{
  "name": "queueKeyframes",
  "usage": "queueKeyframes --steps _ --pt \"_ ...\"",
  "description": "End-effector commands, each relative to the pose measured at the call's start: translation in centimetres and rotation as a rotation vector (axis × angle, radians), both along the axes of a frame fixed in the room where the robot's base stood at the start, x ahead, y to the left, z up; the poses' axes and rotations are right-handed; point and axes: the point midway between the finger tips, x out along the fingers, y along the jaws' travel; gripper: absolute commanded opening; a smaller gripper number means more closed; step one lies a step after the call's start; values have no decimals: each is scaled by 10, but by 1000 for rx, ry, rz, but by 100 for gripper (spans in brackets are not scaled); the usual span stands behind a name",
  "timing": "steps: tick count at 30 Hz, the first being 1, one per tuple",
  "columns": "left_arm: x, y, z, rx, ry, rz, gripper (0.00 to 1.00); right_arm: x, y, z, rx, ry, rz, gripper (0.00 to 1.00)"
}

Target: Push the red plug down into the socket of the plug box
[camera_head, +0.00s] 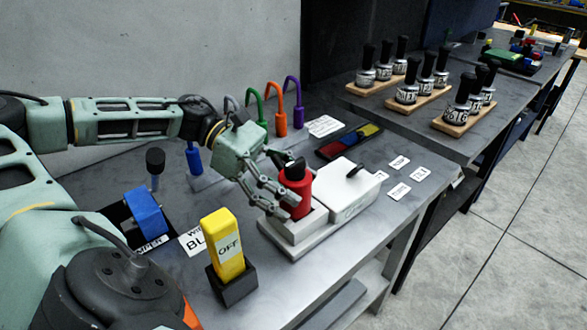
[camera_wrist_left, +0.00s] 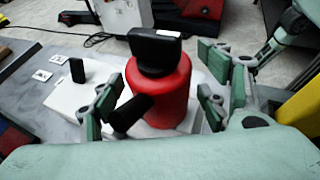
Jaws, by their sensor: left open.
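The red plug (camera_head: 297,190) with a black top stands upright in the left part of the white plug box (camera_head: 354,196). Its foot is partly hidden, so I cannot tell how deep it sits in the socket. My left gripper (camera_head: 283,188) is open, with its fingers reaching around the plug from the left. In the left wrist view, the red plug (camera_wrist_left: 168,95) stands between the spread fingers of my left gripper (camera_wrist_left: 152,113), with gaps visible on both sides. A black handle sticks out of its side. The box's white lid (camera_wrist_left: 78,100) shows beside it. My right gripper is not in view.
A yellow switch block (camera_head: 224,245) stands left of the box, and a blue part (camera_head: 147,212) lies farther left. Several coloured hooks (camera_head: 279,110) stand behind. White label cards (camera_head: 399,191) lie right of the box, near the table edge.

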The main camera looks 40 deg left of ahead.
Motion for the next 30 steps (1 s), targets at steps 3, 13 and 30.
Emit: queueKeyframes --steps 3,13,30 --pt "-1 5 2 0 0 2 69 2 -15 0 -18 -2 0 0" --pt "-15 49 20 1 -2 5 69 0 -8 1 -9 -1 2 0" --pt "-24 71 30 -2 -1 1 69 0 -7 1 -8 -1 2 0"
